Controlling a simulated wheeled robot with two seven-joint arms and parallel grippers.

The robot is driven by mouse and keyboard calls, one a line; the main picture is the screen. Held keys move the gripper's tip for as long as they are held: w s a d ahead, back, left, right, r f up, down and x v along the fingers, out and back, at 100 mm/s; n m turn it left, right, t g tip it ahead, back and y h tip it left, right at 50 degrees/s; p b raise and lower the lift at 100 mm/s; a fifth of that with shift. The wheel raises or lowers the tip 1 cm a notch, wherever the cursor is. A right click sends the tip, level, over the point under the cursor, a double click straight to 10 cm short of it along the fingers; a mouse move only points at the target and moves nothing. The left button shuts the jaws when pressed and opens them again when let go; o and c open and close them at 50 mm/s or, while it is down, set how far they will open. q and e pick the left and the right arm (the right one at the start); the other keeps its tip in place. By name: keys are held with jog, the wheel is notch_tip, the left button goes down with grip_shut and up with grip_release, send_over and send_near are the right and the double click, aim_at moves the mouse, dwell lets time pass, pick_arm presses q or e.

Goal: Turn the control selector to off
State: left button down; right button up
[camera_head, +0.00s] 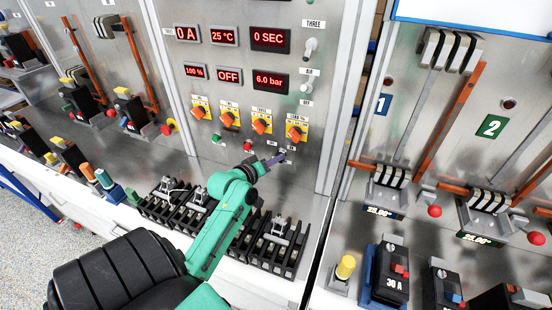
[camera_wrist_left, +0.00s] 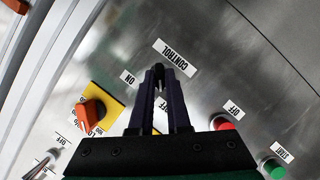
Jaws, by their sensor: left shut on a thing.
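The control selector (camera_wrist_left: 158,72) is a small dark knob on the steel panel, below the upside-down CONTROL label (camera_wrist_left: 175,58) in the left wrist view. Which way the selector points is not clear. My right gripper is not in view.
Orange rotary selectors on yellow plates (camera_head: 263,120) sit just above. A red button (camera_wrist_left: 222,122) and a green button (camera_wrist_left: 270,168) are close by in the wrist view. Black terminal blocks (camera_head: 275,245) stand on the bench below. Red displays (camera_head: 270,40) are higher up.

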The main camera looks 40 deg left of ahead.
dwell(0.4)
pick_arm(q)
jog(key=c, duration=0.9)
grip_release()
jog(key=shift+s, duration=0.1)
jog(key=v, duration=1.4)
jog(key=shift+s, duration=0.35)
